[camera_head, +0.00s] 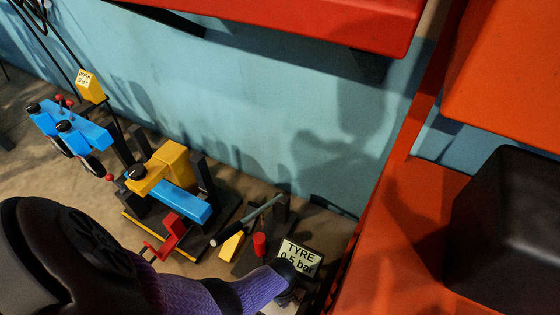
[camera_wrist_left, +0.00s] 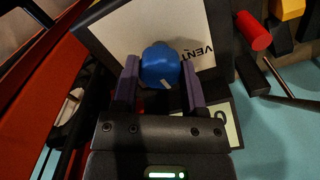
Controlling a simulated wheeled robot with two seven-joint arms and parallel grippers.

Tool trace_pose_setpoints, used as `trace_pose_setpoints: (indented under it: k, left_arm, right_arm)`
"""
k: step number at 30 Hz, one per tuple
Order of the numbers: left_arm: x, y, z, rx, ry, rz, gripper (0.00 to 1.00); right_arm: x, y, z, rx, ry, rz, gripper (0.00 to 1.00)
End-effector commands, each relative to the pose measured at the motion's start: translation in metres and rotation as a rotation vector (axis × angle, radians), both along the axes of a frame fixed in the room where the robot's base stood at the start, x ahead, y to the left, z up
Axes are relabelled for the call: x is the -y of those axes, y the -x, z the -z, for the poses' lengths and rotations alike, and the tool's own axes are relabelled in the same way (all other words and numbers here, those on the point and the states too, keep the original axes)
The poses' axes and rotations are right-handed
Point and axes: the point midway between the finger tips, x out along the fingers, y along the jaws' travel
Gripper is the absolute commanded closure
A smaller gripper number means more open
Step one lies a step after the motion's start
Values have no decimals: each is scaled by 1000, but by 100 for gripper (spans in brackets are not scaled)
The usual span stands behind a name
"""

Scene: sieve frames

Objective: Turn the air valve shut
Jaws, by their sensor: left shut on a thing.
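The air valve's round blue knob (camera_wrist_left: 160,62) stands on a pale panel (camera_wrist_left: 113,27) with a dark edge, marked "VENT" to the right of the knob. A short white mark shows on the knob's lower side. My left gripper (camera_wrist_left: 158,76) has one purple finger on each side of the knob and is shut on it. In the head view my left arm reaches from the lower left to a "TYRE 0-5 bar" sign (camera_head: 297,257); its gripper and the knob are mostly hidden there. My right gripper is not in view.
A red cylinder (camera_head: 260,244), a grey bar (camera_head: 245,221) and a yellow block (camera_head: 231,246) sit close to the sign. Blue and yellow lever equipment (camera_head: 180,200) stands to the left. An orange structure (camera_head: 420,240) with a black box (camera_head: 508,230) crowds the right. A blue wall (camera_head: 240,110) is behind.

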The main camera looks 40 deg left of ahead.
Motion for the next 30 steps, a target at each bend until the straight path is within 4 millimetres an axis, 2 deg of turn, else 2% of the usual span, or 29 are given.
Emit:
trace_pose_setpoints:
  k: [9, 24, 25, 29, 30]
  left_arm:
    - [0, 0, 0, -1, 0, 93, 100]
    - [0, 0, 0, 0, 0, 107, 100]
    - [0, 0, 0, 0, 0, 106, 41]
    - [0, 0, 0, 0, 0, 106, 14]
    - [0, 0, 0, 0, 0, 106, 10]
  right_arm:
    - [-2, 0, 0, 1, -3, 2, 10]
    - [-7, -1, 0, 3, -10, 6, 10]
    - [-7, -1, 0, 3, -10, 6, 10]
    - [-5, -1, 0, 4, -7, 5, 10]
    - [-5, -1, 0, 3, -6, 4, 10]
